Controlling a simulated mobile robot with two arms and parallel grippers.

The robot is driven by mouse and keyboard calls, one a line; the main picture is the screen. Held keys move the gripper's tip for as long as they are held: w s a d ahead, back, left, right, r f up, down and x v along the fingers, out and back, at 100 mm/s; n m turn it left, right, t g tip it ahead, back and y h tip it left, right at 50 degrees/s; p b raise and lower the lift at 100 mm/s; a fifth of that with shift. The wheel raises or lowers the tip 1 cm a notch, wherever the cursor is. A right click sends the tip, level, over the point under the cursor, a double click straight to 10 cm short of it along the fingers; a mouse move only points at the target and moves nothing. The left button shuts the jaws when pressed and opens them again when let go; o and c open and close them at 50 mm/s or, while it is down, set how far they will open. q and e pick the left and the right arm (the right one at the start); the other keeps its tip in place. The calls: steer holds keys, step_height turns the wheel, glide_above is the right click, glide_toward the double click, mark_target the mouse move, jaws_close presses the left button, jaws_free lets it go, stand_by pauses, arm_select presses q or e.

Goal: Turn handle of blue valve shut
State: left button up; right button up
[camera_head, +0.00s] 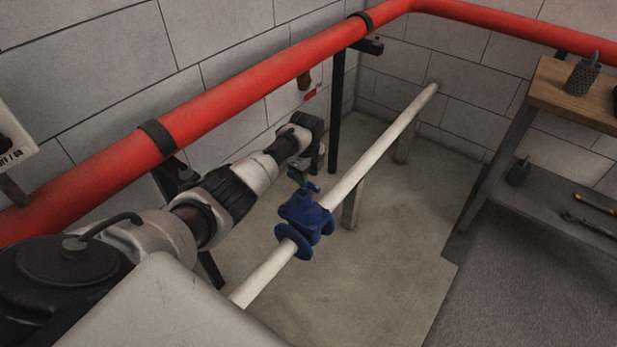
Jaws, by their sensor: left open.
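The blue valve (303,221) sits in line on a white pipe (365,160) in the middle of the camera_head view. My left arm reaches in from the left, and my left gripper (306,172) is just above the valve's top, pointing down. The left gripper is open; its fingers are small and dark here. The handle is largely hidden by the gripper, and I cannot tell whether the fingers touch it. My right gripper is not in view.
A thick red pipe (240,88) runs along the block wall behind my left arm, held by black supports (337,110). Posts (352,205) hold up the white pipe. A workbench (575,95) with tools stands at the right. The floor (390,250) right of the valve is clear.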

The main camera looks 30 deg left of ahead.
arm_select(q)
step_height(320, 180, up, 8)
steer(key=p, duration=0.1)
steer(key=shift+r, duration=0.25)
steer(key=shift+d, duration=0.15)
